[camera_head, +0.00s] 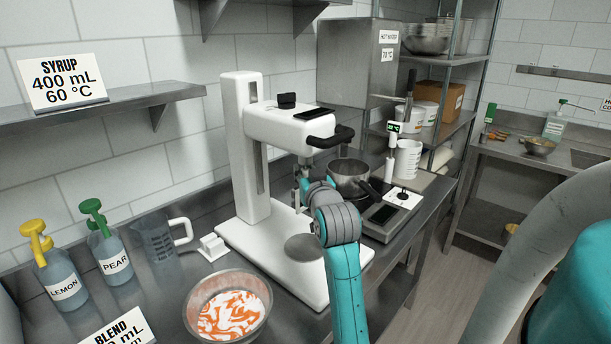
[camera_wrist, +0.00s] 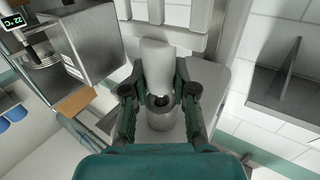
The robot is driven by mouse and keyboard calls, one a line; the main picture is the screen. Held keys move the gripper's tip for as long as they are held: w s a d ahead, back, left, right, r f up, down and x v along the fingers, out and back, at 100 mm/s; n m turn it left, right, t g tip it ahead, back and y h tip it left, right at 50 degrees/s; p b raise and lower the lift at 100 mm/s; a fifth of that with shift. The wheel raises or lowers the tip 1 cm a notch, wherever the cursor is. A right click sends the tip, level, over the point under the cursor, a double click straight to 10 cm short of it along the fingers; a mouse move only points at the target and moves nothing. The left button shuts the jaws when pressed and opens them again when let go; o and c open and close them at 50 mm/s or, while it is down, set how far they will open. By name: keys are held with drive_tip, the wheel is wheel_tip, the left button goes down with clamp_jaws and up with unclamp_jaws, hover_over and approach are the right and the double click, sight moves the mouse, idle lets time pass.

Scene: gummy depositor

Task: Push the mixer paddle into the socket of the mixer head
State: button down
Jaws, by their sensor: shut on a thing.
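The white stand mixer stands on the steel counter, its mixer head (camera_head: 290,128) reaching out over its base. My gripper (camera_wrist: 160,92) is under the mixer head, mostly hidden behind my arm in the head view. In the wrist view its two dark fingers are closed on a pale, narrow piece (camera_wrist: 157,62), which looks like the mixer paddle. A grey metal cylinder with a dark opening (camera_wrist: 159,118) sits just below it between the fingers; I cannot tell whether it is the socket. Whether paddle and socket touch is not clear.
A bowl of orange and white mix (camera_head: 227,311) stands at the front. A measuring jug (camera_head: 155,241) and two syrup bottles are at left. A dark pot (camera_head: 350,178) is close right of my gripper. A wall shelf (camera_head: 110,108) juts out at upper left.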

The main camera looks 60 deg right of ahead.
drive_tip(key=shift+r, duration=0.35)
drive_tip(key=c, duration=0.8)
unclamp_jaws()
drive_tip(key=shift+c, duration=0.2)
drive_tip(key=v, duration=0.7)
drive_tip(key=shift+s+a, duration=0.2)
